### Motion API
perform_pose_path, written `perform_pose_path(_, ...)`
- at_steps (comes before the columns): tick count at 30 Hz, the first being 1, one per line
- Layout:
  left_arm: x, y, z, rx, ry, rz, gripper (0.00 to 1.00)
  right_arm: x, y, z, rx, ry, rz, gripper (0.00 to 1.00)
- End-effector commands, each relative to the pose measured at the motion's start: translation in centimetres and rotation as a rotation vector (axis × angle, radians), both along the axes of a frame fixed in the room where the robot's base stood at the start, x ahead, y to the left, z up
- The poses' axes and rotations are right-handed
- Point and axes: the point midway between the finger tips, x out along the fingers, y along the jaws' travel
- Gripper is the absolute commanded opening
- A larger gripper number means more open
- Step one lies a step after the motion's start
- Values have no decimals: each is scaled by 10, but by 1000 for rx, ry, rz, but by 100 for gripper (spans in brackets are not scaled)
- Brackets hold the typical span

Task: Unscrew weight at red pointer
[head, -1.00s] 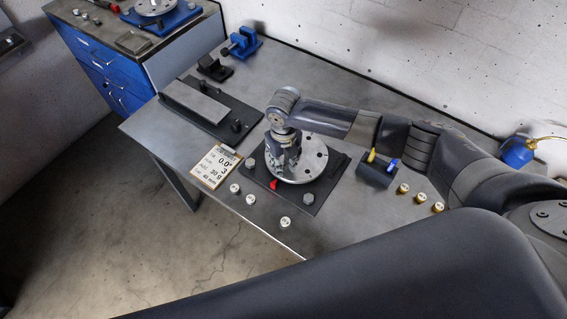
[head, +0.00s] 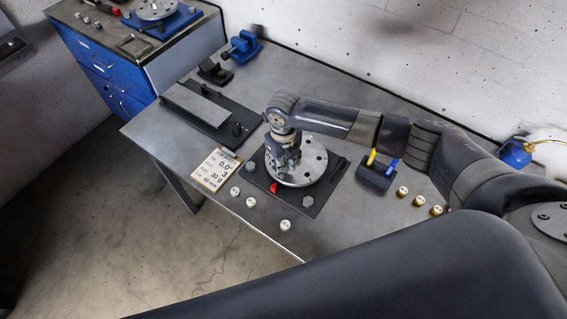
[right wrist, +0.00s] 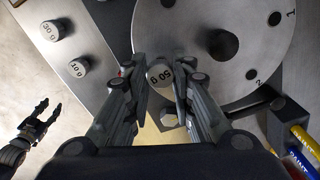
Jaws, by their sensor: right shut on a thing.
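The rotor disc (head: 312,160), grey with several holes, sits on a dark base plate on the workbench. The red pointer (head: 273,187) is at its front left edge. My right gripper (head: 284,172) points down at the disc's rim beside the pointer. In the right wrist view a small round weight (right wrist: 159,75) marked 50 g sits between the fingers of my right gripper (right wrist: 160,80), which is shut on it. Whether its thread is still in the disc is hidden. My left gripper (right wrist: 48,108) shows open and empty over the floor in the right wrist view.
Loose silver weights (head: 285,225) lie along the bench's front edge, brass ones (head: 402,191) at right. A label card (head: 216,170) lies left of the base plate. A dark holder (head: 374,178) with yellow and blue paint markers stands right of it.

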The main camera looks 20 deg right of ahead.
Motion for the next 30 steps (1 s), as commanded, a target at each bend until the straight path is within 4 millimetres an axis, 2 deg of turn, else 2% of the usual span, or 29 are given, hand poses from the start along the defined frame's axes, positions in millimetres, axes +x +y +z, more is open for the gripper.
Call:
perform_pose_path(8, 0, 0, 6, 0, 0, 0, 40, 0, 0, 7, 0, -1, -1, 0)
perform_pose_path(17, 0, 0, 31, 0, 0, 0, 40, 0, 0, 36, 0, -1, 0, 0)
perform_pose_path(24, 0, 0, 34, 0, 0, 0, 40, 0, 0, 54, 0, -1, 0, 0)
perform_pose_path(30, 0, 0, 34, 0, 0, 0, 40, 0, 0, 55, 0, 0, -1, 0)
